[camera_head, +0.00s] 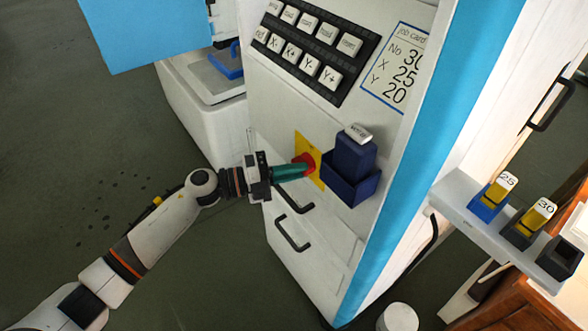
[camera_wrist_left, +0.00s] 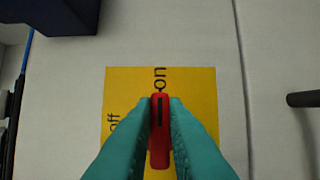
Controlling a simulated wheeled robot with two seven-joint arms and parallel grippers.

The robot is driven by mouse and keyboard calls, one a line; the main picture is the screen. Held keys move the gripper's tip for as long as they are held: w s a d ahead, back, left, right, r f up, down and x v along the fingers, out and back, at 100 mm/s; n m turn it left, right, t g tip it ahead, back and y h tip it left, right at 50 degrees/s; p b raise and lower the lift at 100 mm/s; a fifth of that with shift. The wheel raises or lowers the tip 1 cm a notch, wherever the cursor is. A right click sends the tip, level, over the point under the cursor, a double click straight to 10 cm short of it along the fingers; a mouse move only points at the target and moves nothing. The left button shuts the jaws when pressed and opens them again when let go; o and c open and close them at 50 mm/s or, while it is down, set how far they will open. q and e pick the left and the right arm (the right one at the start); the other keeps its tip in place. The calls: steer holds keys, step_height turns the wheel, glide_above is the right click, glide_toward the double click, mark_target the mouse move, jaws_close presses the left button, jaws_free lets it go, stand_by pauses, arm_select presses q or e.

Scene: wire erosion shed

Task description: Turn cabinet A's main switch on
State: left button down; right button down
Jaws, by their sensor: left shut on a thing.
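The main switch is a red rotary handle (camera_head: 309,160) on a yellow plate (camera_head: 297,143) low on the white cabinet's front panel. My left gripper (camera_head: 299,170), with teal fingers, reaches it from the left and is shut on the handle. In the left wrist view the handle (camera_wrist_left: 159,150) stands between the two fingers, upright in the picture. Its black line points toward the word "on" at the plate's top; "off" is at the plate's left (camera_wrist_left: 114,112). The fingers hide the plate's lower part. No letter naming the cabinet is visible. My right gripper is not in view.
A dark blue box (camera_head: 352,190) holding a blue block labelled "wire" is mounted right of the switch. Cabinet handles (camera_head: 293,233) are below. A black keypad (camera_head: 315,50) and job card (camera_head: 396,70) are above. A shelf (camera_head: 455,190) with numbered holders is at the right.

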arm_select(q)
steer(key=shift+f, duration=0.1)
stand_by(0.4)
steer(key=c, duration=1.5)
jaws_free()
steer(key=shift+o, duration=0.2)
steer(key=shift+a, duration=0.1)
steer(key=b+v, duration=0.2)
steer(key=v, duration=1)
